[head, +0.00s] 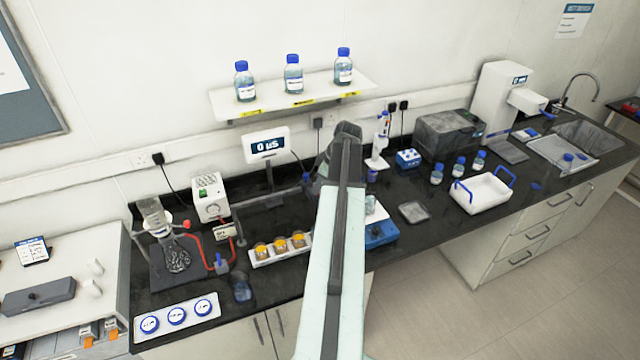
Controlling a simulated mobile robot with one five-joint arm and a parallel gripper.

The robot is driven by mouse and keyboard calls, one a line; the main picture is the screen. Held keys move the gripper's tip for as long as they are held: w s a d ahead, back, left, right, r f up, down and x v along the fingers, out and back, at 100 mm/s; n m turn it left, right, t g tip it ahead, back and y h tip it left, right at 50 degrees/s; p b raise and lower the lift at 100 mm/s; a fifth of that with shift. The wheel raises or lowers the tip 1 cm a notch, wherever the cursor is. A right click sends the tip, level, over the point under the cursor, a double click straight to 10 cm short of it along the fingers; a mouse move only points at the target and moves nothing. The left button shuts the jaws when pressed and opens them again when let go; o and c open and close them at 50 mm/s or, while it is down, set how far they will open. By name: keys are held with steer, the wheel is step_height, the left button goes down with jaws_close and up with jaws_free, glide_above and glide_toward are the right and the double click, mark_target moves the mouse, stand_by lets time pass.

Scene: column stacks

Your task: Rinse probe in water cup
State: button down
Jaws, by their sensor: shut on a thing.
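My gripper (310,184) is beyond my raised forearm, near the middle of the bench and partly hidden by my arm. It is shut on the probe (306,177), of which a small blue part shows at the gripper's left side. The probe's lower end cannot be made out. The meter (267,146), a white display reading 0 µS, stands behind and to the left. A clear bluish cup (242,288), which looks like the water cup, stands near the front edge of the bench, to the left of and nearer than my gripper.
A white rack (257,258) with three orange-filled cups lies between the cup and my arm. A flask (176,257) with red tubing stands left. A white tray with blue lids (150,324) is at the front left. Bottles sit on a shelf (222,107) above; a white basket (478,203) is right.

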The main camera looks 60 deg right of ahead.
steer(key=c, duration=1.5)
jaws_free()
steer(key=shift+r, duration=0.1)
steer(key=shift+o, duration=0.2)
steer(key=shift+r+p, duration=0.3)
steer(key=p+v, duration=0.5)
steer(key=v, duration=0.1)
steer(key=s+d+f+b, duration=0.1)
steer(key=s, duration=1)
steer(key=shift+s+d+f, duration=0.3)
steer(key=shift+f, duration=0.05)
